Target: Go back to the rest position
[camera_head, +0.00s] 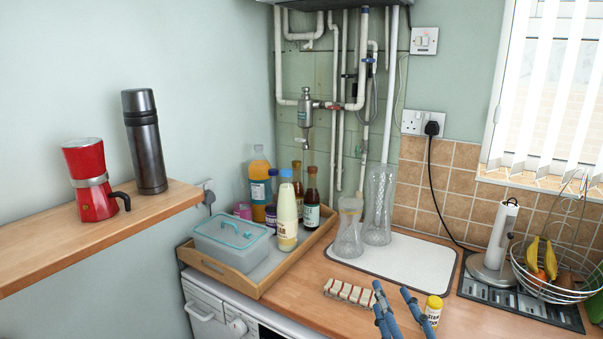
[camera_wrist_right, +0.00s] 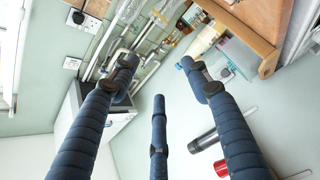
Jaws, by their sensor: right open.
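My right gripper (camera_head: 391,296) shows at the bottom of the head view, its blue fingers spread and empty above the front of the wooden counter. In the right wrist view the right gripper (camera_wrist_right: 158,78) has its three dark blue padded fingers well apart, with nothing between them. A yellow-lidded tub (camera_head: 433,309) is close beside the fingers on the right in the head view; I cannot tell whether they touch. My left gripper is in neither view.
A rack of small white pieces (camera_head: 350,292) lies left of the gripper. Behind are a pale mat (camera_head: 420,262), glass vases (camera_head: 379,205) and a bottle tray (camera_head: 262,285). A fruit basket (camera_head: 560,278) stands right. The wall shelf (camera_head: 150,215) holds a red moka pot (camera_head: 90,180) and flask (camera_head: 146,142).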

